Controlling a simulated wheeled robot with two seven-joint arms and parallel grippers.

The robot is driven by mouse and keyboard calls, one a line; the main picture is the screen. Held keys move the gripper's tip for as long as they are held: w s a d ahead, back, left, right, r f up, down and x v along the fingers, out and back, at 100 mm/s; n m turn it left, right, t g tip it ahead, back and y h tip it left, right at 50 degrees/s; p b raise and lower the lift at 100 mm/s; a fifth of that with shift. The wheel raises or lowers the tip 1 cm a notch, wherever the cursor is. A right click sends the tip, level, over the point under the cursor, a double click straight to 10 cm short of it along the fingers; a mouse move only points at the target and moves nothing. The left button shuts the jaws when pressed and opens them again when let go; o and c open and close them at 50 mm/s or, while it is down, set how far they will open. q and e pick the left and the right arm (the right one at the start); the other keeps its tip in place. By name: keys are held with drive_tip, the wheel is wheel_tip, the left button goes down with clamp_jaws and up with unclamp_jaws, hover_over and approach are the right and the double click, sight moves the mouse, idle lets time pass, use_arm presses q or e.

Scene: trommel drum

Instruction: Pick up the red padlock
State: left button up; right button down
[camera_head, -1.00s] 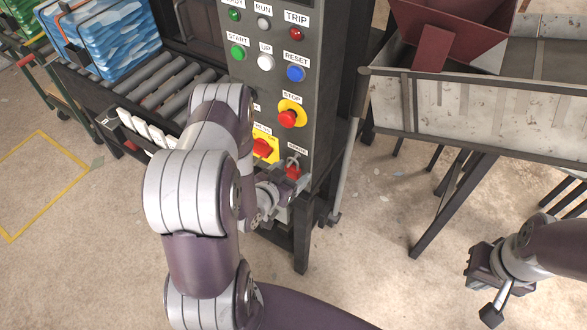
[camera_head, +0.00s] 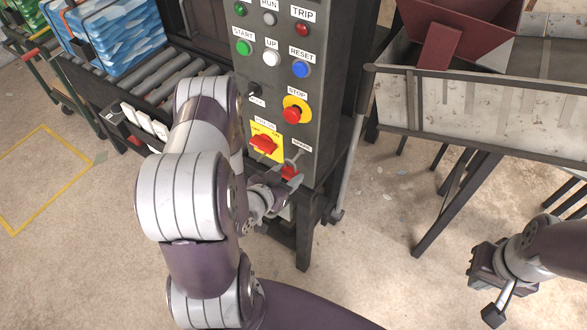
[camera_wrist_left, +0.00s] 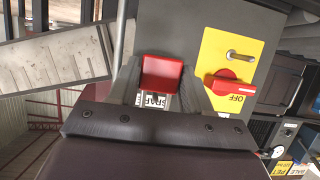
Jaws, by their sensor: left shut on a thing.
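The red padlock (camera_head: 289,172) is at the lower part of the grey control panel, below the red and yellow switch, near a small hook. My left gripper (camera_head: 284,184) reaches it from the left and its fingers cover part of it. In the left wrist view, the padlock's red body (camera_wrist_left: 161,74) sits between the two fingers of my left gripper (camera_wrist_left: 160,84), which are shut on it. A white printed label shows just below the red body. Whether the shackle is still on the hook is unclear. My right gripper (camera_head: 488,266) is low at the right, far from the padlock; its fingers are unclear.
The control panel (camera_head: 325,95) carries buttons, a red stop knob (camera_head: 292,114) and a red rotary switch (camera_head: 263,144) on a yellow plate, close above the left gripper. A roller conveyor (camera_head: 150,75) lies left. A metal trough (camera_head: 490,105) stands right. Open floor lies between the arms.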

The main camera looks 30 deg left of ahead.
use_arm(q)
drive_tip(key=s+a+b, duration=0.1)
drive_tip(key=s, duration=1.3)
drive_tip(key=shift+s, duration=0.35)
use_arm(e)
drive_tip(key=shift+f, duration=0.65)
use_arm(q)
drive_tip(key=shift+a, duration=0.1)
drive_tip(key=shift+r+p, duration=0.45)
use_arm(e)
drive_tip(key=shift+r, duration=0.5)
use_arm(q)
drive_tip(key=shift+s+a+p, duration=0.2)
drive_tip(key=shift+s+p, duration=0.4)
drive_tip(key=shift+s, duration=1.6)
use_arm(e)
drive_tip(key=shift+r, duration=0.6)
